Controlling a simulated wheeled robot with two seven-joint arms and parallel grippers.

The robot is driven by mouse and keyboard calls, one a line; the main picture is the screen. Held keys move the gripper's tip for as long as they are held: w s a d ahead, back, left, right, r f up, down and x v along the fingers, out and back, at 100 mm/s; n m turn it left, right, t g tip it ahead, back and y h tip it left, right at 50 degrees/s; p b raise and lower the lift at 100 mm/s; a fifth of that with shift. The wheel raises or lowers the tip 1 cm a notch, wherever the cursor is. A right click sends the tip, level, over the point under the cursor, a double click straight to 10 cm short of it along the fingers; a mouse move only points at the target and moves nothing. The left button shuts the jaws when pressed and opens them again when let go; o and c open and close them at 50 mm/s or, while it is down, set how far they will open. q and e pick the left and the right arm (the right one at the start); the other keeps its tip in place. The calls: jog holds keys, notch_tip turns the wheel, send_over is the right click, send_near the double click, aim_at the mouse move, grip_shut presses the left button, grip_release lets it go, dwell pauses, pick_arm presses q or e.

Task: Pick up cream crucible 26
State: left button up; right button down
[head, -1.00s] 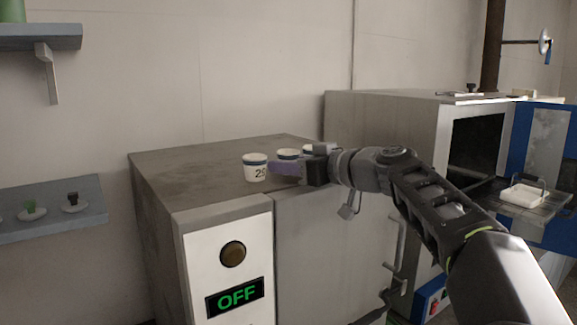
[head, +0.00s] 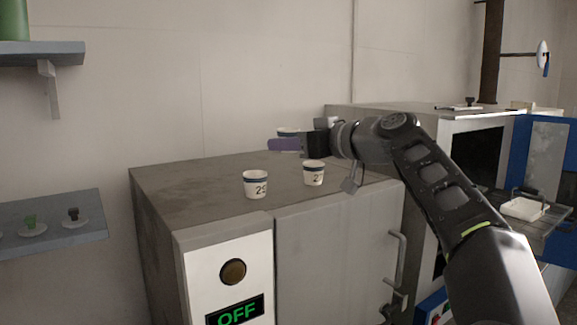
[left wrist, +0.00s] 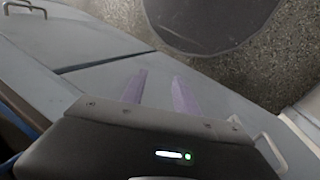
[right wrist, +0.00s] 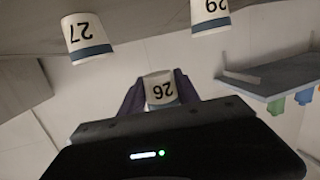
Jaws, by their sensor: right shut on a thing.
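Cream crucible 26 (right wrist: 160,88), with a dark blue band, is held between the purple fingers of my right gripper (right wrist: 161,92) in the right wrist view. In the head view my right gripper (head: 284,145) is above the cabinet top, and the crucible's rim (head: 288,131) shows over the fingers, which hide the rest. Crucible 29 (head: 256,184) and crucible 27 (head: 314,173) stand upright on the cabinet top; they also show in the right wrist view as 29 (right wrist: 210,10) and 27 (right wrist: 87,38). My left gripper (left wrist: 160,85) is open and empty in the left wrist view.
The grey cabinet top (head: 190,180) has bare room left of crucible 29. A furnace (head: 390,118) with an open blue door (head: 547,160) stands at right, a white tray (head: 523,208) before it. Wall shelves (head: 50,230) are at left.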

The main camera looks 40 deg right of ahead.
notch_tip(320, 180, up, 8)
jog(key=shift+f+p, duration=0.15)
jog(key=shift+p, duration=0.7)
jog(key=shift+r, duration=1.1)
jog(key=a+r+b+v, duration=0.1)
jog(key=v, duration=0.9)
jog(key=shift+a+r+b, duration=0.25)
jog(key=shift+a+b, duration=0.05)
jog(key=shift+a, duration=0.15)
jog(key=shift+s, duration=0.15)
